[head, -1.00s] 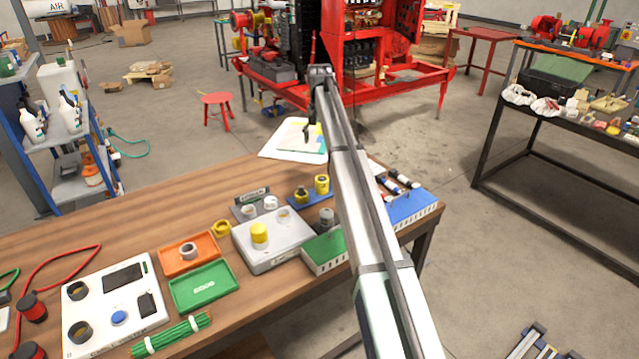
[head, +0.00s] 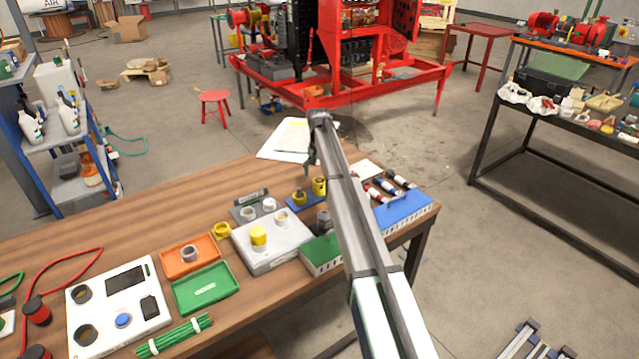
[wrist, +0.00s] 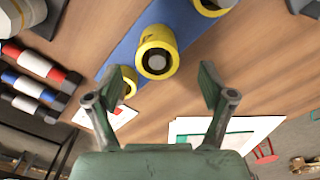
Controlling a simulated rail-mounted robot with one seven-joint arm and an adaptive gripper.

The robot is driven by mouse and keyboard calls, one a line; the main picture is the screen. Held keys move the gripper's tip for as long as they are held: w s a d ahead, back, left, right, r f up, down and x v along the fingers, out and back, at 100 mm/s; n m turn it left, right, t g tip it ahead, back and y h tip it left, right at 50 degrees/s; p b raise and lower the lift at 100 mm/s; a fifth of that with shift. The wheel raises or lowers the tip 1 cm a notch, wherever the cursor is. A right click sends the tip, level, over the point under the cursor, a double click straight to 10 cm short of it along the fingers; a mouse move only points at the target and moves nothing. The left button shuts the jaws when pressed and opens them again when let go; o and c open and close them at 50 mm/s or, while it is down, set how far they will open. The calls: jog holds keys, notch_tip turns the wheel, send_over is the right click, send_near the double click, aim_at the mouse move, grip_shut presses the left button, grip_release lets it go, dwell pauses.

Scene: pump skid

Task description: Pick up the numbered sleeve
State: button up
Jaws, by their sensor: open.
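No number is readable on any part, so I cannot tell which one is the numbered sleeve. Another yellow part (wrist: 212,5) is cut by the top edge. My gripper is open and empty, above the bench. A small yellow ring (wrist: 129,82) is partly hidden by the left finger.
A grey box (head: 268,245) with a yellow cap, an orange tray (head: 170,268), a green tray (head: 203,290) and a blue rack (head: 405,211) stand on the wooden bench. White papers (head: 285,139) lie near its far edge. Red, blue and black-banded cylinders (wrist: 35,75) lie close by.

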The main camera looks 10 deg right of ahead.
aim_at(320, 180)
jog(key=shift+s+d+f+p, duration=0.15)
jog(key=shift+f+p, duration=0.35)
jog(key=shift+f, duration=1.3)
jog(key=c, duration=1)
jog(key=shift+r, duration=0.1)
